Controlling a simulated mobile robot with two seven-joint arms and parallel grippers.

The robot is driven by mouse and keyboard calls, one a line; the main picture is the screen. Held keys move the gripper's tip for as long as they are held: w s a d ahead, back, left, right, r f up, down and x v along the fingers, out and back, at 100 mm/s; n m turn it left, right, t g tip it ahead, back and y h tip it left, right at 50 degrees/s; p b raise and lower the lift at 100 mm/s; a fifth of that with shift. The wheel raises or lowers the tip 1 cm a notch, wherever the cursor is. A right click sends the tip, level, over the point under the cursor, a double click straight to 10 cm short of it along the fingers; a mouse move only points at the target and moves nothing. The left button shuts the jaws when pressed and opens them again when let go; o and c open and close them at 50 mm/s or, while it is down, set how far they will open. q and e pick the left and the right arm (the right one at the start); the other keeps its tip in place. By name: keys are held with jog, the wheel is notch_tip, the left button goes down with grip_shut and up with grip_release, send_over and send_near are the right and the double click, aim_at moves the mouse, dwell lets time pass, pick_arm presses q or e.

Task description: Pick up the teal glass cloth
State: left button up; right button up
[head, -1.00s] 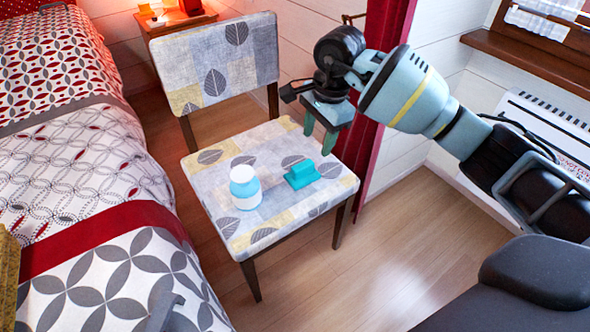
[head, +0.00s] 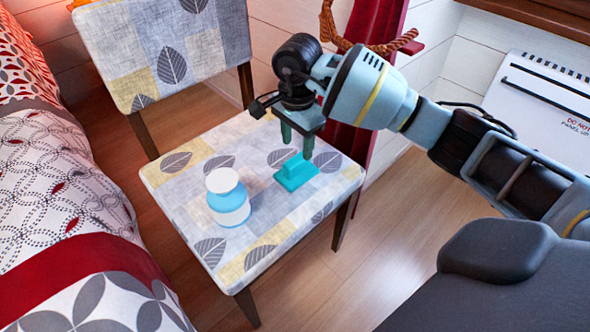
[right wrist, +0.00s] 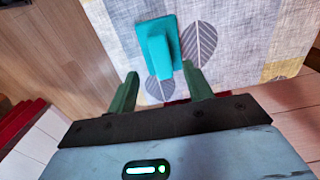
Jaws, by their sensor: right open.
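The teal glass cloth (head: 296,172) lies folded on the chair seat (head: 190,196), with a raised ridge in its middle. In the right wrist view the cloth (right wrist: 160,50) lies ahead of the fingertips, roughly in line with the gap between them. My right gripper (head: 296,148) is open and empty, pointing down just above and behind the cloth in the head view. In the right wrist view its two green fingers (right wrist: 160,78) are spread apart, and I see no contact with the cloth. My left gripper is not in view.
A white and blue jar (head: 227,198) stands on the seat left of the cloth. The chair's backrest (head: 170,50) rises behind. A bed (head: 60,210) is at the left, a red curtain (head: 375,130) behind my right arm. Bare floor lies right of the chair.

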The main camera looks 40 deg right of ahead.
aim_at(297, 159)
jog(key=shift+f, duration=1)
notch_tip(297, 159, down, 5)
jog(key=b, duration=0.2)
jog(key=shift+w+b, duration=0.1)
jog(key=shift+b, duration=0.25)
jog(key=shift+r, duration=0.1)
jog(key=shift+c, duration=0.4)
jog(key=c, duration=1)
